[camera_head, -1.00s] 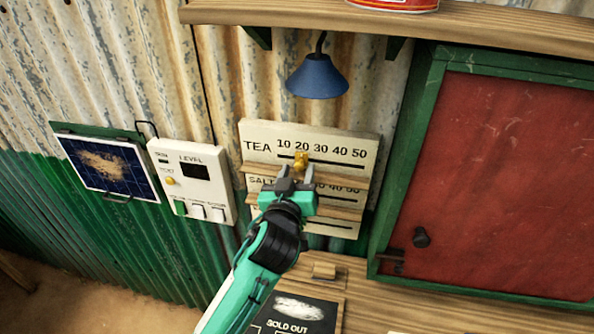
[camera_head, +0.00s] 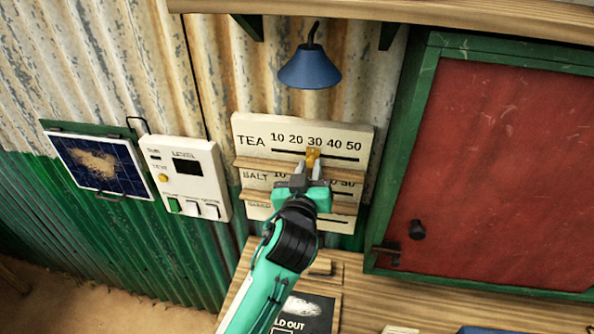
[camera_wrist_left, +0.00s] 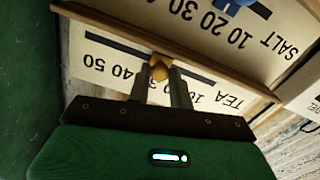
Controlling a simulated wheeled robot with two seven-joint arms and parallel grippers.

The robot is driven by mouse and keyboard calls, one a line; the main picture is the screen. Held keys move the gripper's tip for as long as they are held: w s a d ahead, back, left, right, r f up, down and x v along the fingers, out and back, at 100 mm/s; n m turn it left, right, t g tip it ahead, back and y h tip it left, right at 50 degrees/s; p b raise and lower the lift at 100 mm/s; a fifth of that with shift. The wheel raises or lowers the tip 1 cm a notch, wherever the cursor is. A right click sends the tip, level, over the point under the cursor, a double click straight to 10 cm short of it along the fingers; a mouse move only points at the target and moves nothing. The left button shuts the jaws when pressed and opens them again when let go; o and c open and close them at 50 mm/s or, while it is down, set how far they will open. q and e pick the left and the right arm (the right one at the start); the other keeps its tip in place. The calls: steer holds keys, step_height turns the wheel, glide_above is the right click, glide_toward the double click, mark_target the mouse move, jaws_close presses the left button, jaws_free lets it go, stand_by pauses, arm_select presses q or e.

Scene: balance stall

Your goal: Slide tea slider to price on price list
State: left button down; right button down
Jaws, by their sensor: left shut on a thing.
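The cream price board (camera_head: 250,125) hangs on the wall with a TEA row marked 10 to 50 above a dark slot. The yellow tea slider (camera_head: 313,153) sits on that slot under the 30. My left gripper (camera_head: 313,167) reaches up from below and is shut on the slider. The left wrist view shows the board upside down, with the yellow slider (camera_wrist_left: 160,70) between my fingertips (camera_wrist_left: 162,82); my fingers partly cover the 30. The SALT row and the row below it are partly hidden by my arm. My right gripper is out of view.
A wooden ledge (camera_head: 250,164) runs under the TEA row. A blue lamp (camera_head: 309,70) hangs above the board. A switch box (camera_head: 215,160) is to the left, a red green-framed panel (camera_head: 490,150) to the right. A dark SOLD OUT card (camera_head: 322,312) lies on the counter below.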

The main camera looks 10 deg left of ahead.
arm_select(q)
steer(key=shift+d, duration=0.25)
steer(key=shift+a, duration=0.1)
steer(key=c, duration=1.3)
jaws_free()
steer(key=shift+o, duration=0.2)
steer(key=shift+s, duration=0.1)
steer(key=s+b, duration=0.1)
steer(key=s, duration=1.2)
steer(key=shift+s, duration=0.3)
